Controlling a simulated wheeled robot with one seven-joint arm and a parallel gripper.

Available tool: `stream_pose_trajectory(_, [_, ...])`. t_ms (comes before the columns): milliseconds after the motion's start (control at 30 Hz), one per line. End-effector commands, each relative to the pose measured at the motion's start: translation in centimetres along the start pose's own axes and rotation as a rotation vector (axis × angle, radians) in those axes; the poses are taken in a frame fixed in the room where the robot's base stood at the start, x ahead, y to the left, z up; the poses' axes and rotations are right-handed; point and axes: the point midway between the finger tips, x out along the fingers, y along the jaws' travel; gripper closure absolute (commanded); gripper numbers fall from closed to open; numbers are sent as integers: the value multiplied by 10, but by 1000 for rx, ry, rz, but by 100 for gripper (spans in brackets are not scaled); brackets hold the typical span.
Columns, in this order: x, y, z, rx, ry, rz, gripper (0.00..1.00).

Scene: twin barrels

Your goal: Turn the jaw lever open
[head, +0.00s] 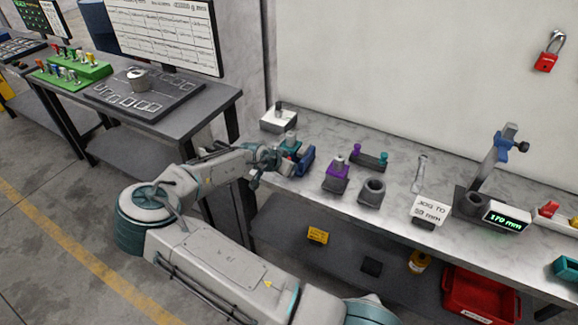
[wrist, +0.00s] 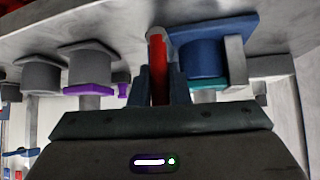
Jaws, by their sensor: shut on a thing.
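A blue fixture (head: 306,160) stands on the bench, with a teal part (head: 291,142) at its top. In the wrist view the blue fixture (wrist: 205,55) is right of my fingers, with the teal part (wrist: 209,83) at its lower edge. A red lever (wrist: 157,52) with a grey end is beside the fixture. My gripper (wrist: 159,85) is shut on the red lever, one finger on each side of it. In the head view my gripper (head: 272,160) is at the fixture's left side, and the lever is hidden there.
A white box (head: 278,119) is behind. A display stand (head: 490,190) is farther right. The bench's front edge runs below my wrist.

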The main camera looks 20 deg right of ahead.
Motion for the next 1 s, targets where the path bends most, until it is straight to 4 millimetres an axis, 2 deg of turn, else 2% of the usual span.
stream_pose_trajectory(167, [0,-1,0,-4,1,-3,100])
stream_pose_trajectory(200, [0,-1,0,-4,1,-3,76])
stream_pose_trajectory(267, [0,-1,0,-3,0,-2,62])
stream_pose_trajectory(533, [0,0,0,-1,0,0,62])
stream_pose_trajectory(667, [-7,0,0,-3,1,-1,62])
stream_pose_trajectory(767, [-22,-1,2,-3,0,-3,62])
stream_pose_trajectory(1000, [-76,-2,3,-4,0,-6,62])
